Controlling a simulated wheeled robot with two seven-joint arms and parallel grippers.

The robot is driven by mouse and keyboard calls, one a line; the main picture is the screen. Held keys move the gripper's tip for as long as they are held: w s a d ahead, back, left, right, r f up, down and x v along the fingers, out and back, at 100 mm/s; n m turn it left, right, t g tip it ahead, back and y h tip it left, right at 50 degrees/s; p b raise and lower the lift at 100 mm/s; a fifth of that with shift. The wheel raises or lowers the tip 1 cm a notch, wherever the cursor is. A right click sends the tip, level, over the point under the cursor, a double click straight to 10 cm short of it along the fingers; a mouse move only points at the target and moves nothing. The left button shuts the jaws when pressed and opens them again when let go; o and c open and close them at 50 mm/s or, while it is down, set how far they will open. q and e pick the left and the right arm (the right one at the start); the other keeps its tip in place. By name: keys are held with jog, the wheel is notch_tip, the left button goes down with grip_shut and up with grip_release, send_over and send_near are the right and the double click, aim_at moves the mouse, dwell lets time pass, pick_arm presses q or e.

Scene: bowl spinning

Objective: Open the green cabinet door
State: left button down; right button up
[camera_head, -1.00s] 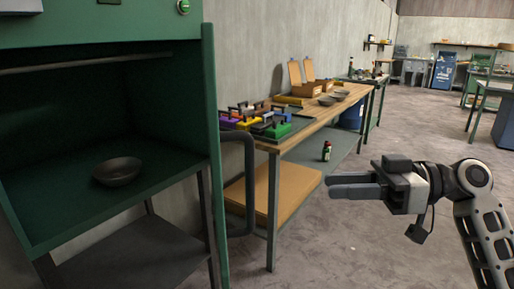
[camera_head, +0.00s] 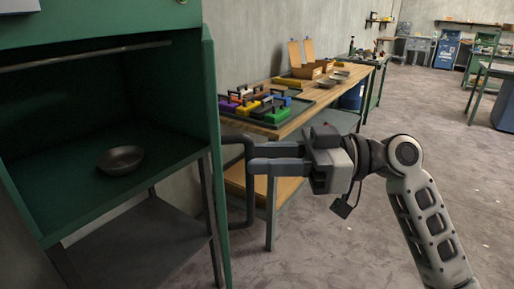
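The green cabinet (camera_head: 110,18) fills the left side, its front open with a dark bowl (camera_head: 120,160) on its inner shelf. The green door (camera_head: 214,130) stands nearly edge-on at the cabinet's right side, with a dark loop handle (camera_head: 249,205) sticking out to its right. My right gripper (camera_head: 250,158) points left, its fingertips overlapping the upper part of the handle's upright bar in the picture. I cannot tell whether they touch it, nor how far the fingers are apart. My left gripper is out of view.
A wooden workbench (camera_head: 300,118) stands along the wall behind the handle, with colored boxes (camera_head: 262,104) in a dark tray and open wooden boxes farther back. A lower grey shelf (camera_head: 140,245) sits under the cabinet.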

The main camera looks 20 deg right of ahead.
jog(key=shift+x, duration=0.85)
grip_shut()
jog(key=shift+d+r, duration=0.1)
jog(key=shift+d, duration=0.4)
